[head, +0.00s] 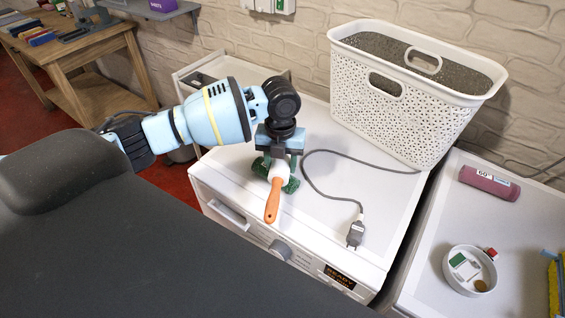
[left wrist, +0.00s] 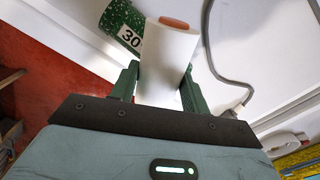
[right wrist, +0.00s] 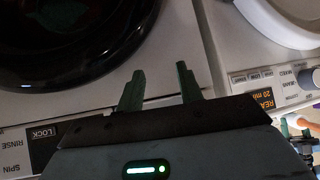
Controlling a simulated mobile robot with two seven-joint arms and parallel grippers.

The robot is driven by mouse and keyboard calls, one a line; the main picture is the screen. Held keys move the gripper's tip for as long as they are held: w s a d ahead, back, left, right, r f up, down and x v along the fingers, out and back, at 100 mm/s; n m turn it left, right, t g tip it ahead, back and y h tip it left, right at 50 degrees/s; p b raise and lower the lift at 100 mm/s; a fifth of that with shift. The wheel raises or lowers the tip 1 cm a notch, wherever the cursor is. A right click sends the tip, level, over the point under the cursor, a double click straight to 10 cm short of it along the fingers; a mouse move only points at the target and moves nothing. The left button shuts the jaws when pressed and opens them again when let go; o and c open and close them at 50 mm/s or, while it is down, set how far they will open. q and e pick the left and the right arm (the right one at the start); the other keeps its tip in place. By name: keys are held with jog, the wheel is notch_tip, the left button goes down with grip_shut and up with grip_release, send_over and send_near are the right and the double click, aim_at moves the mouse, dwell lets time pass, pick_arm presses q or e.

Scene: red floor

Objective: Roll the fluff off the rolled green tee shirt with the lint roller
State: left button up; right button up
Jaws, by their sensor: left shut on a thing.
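The lint roller has an orange handle (head: 272,201) pointing toward the front edge of the white machine top, and a white roll (left wrist: 167,62). My left gripper (head: 279,162) is shut on the white roll. The rolled green tee shirt (head: 291,185) lies on the machine top, partly hidden under the gripper and roller. In the left wrist view the tee shirt (left wrist: 119,20) shows a "30" label and pale specks, beside the roll; I cannot tell whether they touch. My right gripper (right wrist: 160,85) is open and empty in front of the machines, outside the head view.
A grey cable with a plug (head: 355,234) lies right of the tee shirt. A white perforated basket (head: 400,115) stands behind. On the right-hand top are a pink roll (head: 489,183) and a white bowl (head: 450,282) with small items.

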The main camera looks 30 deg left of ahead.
pick_arm(q)
jog(key=shift+a, duration=0.1)
pick_arm(e)
jog(key=shift+d, duration=0.1)
pick_arm(q)
jog(key=shift+w+a, duration=0.1)
jog(key=shift+a, duration=0.75)
pick_arm(e)
jog(key=shift+s+d+f, duration=0.1)
jog(key=shift+s+f, duration=0.05)
pick_arm(q)
jog(key=shift+a, duration=0.1)
jog(key=shift+w+a, duration=0.2)
jog(key=shift+a, duration=0.85)
pick_arm(e)
jog(key=shift+a, duration=0.2)
pick_arm(q)
jog(key=shift+a, duration=0.15)
pick_arm(e)
jog(key=shift+f, duration=0.1)
pick_arm(q)
jog(key=shift+w+a, duration=0.15)
jog(key=shift+a, duration=0.75)
pick_arm(e)
jog(key=shift+s+d+f, duration=0.15)
jog(key=shift+s+d, duration=0.05)
